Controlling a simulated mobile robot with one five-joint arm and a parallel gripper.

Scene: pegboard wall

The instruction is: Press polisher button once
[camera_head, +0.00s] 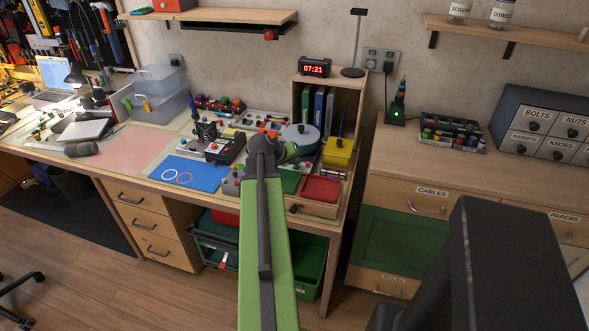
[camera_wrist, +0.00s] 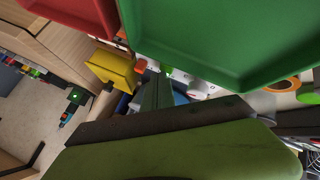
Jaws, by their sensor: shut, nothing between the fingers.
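My green arm reaches over the workbench in the camera_head view, and my gripper (camera_head: 288,151) is at its far end, near the round grey-blue device (camera_head: 301,134). The gripper is shut and empty. Its slim fingers (camera_wrist: 156,94) point into the clutter in the camera_wrist view. No part is clearly readable as the polisher; the round device may be it, but I cannot tell. Its button is not distinguishable. A yellow box (camera_head: 338,153) stands right of the round device and also shows in the wrist view (camera_wrist: 112,68). My arm hides part of the bench behind it.
A green tray (camera_head: 290,181) and a red tray (camera_head: 321,189) lie at the bench's front right; both loom close in the wrist view (camera_wrist: 225,40). A wooden shelf box with binders (camera_head: 337,85) stands behind. A blue mat (camera_head: 190,173) lies to the left.

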